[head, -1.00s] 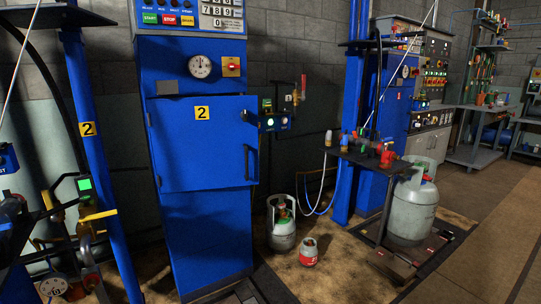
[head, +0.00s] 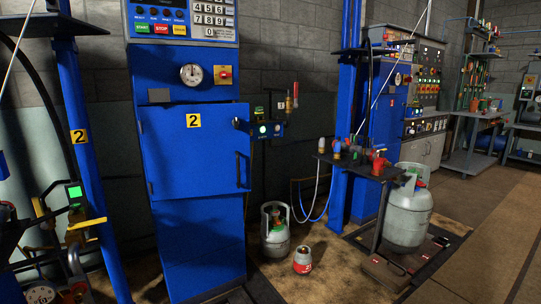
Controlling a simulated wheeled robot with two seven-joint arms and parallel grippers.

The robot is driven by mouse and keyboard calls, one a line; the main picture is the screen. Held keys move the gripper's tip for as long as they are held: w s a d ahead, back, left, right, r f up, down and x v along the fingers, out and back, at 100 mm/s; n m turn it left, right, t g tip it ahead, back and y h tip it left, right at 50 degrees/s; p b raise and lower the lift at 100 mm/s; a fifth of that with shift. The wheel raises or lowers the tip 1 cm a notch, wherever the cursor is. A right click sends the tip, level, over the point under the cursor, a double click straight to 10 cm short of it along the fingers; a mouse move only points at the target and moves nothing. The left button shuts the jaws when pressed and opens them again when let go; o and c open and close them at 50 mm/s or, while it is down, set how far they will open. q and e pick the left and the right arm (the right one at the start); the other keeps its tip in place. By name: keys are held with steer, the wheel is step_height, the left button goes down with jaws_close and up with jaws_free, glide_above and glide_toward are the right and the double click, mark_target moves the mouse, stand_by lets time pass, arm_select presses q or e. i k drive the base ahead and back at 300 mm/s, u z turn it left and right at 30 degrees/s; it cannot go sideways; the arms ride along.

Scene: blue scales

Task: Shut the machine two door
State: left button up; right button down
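The machine two door (head: 168,165) is a blue panel on a tall blue cabinet (head: 203,250), with a yellow number 2 label (head: 193,120) near its top. A dark upright handle (head: 238,170) is near its right edge. The door's right edge reaches slightly past the cabinet body below, so it looks slightly ajar, but I cannot tell how wide the gap is. Neither of my grippers shows in the head view, and nothing of mine is seen touching the door.
A grey gas bottle (head: 275,238) and a small red and white canister (head: 303,261) stand on the floor right of the cabinet. A larger grey cylinder (head: 408,215) stands farther right. A blue post (head: 95,180) rises at left. Floor is open at far right.

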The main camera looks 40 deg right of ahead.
mark_target(190, 151)
steer(key=z, duration=0.2)
steer(key=i, duration=0.85)
steer(key=u, duration=0.25)
